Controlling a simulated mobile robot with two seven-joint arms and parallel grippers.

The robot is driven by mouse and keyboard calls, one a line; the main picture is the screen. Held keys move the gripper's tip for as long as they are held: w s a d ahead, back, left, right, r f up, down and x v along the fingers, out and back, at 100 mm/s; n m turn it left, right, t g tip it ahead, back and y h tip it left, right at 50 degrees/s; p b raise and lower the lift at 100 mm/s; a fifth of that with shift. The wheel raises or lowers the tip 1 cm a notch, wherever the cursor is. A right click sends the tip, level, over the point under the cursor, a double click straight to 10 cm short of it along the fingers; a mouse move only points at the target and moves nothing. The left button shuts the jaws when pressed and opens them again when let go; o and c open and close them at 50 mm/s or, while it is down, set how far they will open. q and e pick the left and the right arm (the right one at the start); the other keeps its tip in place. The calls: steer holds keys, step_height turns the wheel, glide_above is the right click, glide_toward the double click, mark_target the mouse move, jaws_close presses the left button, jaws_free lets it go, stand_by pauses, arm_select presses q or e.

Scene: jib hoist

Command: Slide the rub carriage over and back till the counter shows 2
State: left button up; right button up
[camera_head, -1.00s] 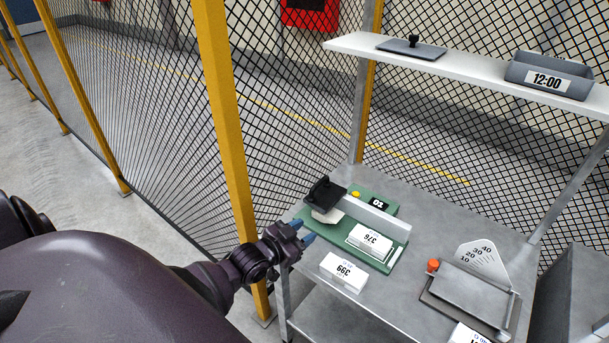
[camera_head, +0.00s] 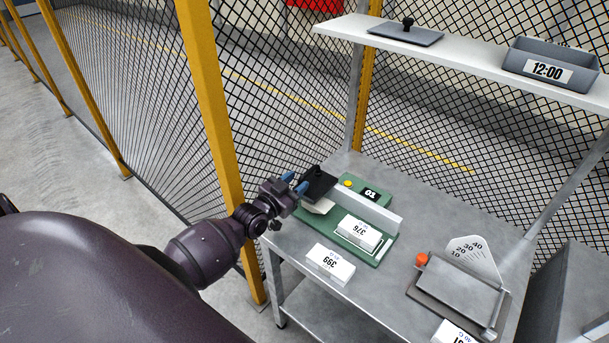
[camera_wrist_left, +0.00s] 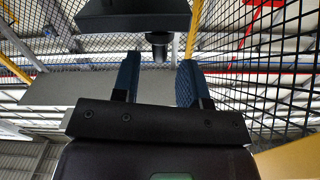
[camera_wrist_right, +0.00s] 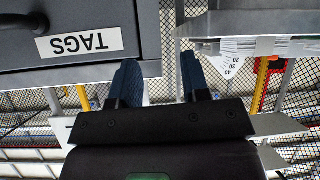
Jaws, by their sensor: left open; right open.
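The black rub carriage (camera_head: 318,187) with its knob (camera_head: 318,171) is at the left end of the rail on the green rub board (camera_head: 312,222). The counter (camera_head: 370,194) is a small black window behind the rail; its digits are too small to read surely. My left gripper (camera_head: 294,182) is open, just left of the carriage. In the left wrist view, the carriage (camera_wrist_left: 130,14) and its knob (camera_wrist_left: 159,40) are just ahead of the open fingers, the knob lined up with the gap. My right gripper (camera_wrist_right: 155,85) is open and empty, seen only in the right wrist view.
White blocks marked 376 (camera_head: 357,233) and 399 (camera_head: 330,263) are near the board. A dial device with an orange knob (camera_head: 421,259) is to the right. A shelf (camera_head: 460,62) is above the bench. A TAGS drawer (camera_wrist_right: 80,45) is near my right gripper. Mesh fence stands behind.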

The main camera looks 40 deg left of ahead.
mark_target(301, 178)
arm_select(q)
steer(key=shift+w+d, duration=0.15)
steer(key=shift+w, duration=1.85)
jaws_close()
